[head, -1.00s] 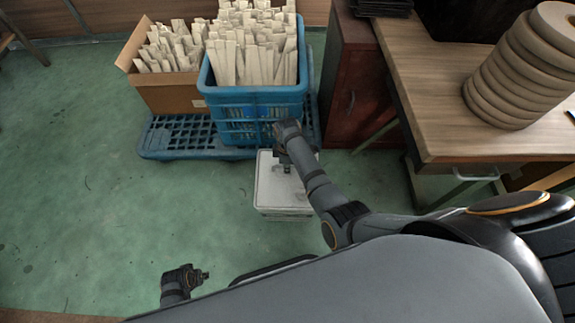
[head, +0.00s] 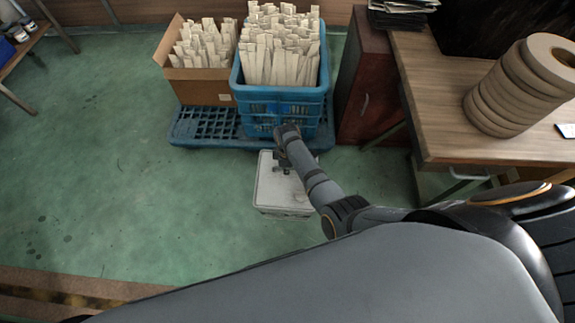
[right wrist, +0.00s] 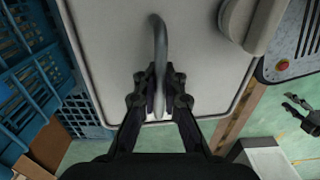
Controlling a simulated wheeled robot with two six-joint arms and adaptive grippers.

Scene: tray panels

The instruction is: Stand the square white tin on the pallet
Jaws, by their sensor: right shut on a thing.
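The square white tin (head: 268,192) is in the middle of the head view, just in front of the blue pallet (head: 190,137). Its far edge appears close to the pallet's near edge. My right gripper (right wrist: 160,95) is shut on the curved grey handle (right wrist: 159,35) on the tin's pale lid (right wrist: 105,45). In the head view my right arm partly covers the tin's right side. The tin looks level and seems held off the floor, but the gap beneath it is hidden.
A blue crate (head: 270,95) and a cardboard box (head: 200,86), both full of pale wooden strips, stand on the pallet. A narrow strip of pallet is bare in front of the box. A red-brown cabinet (head: 365,85) and workbench (head: 440,100) stand right. Green floor is open left.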

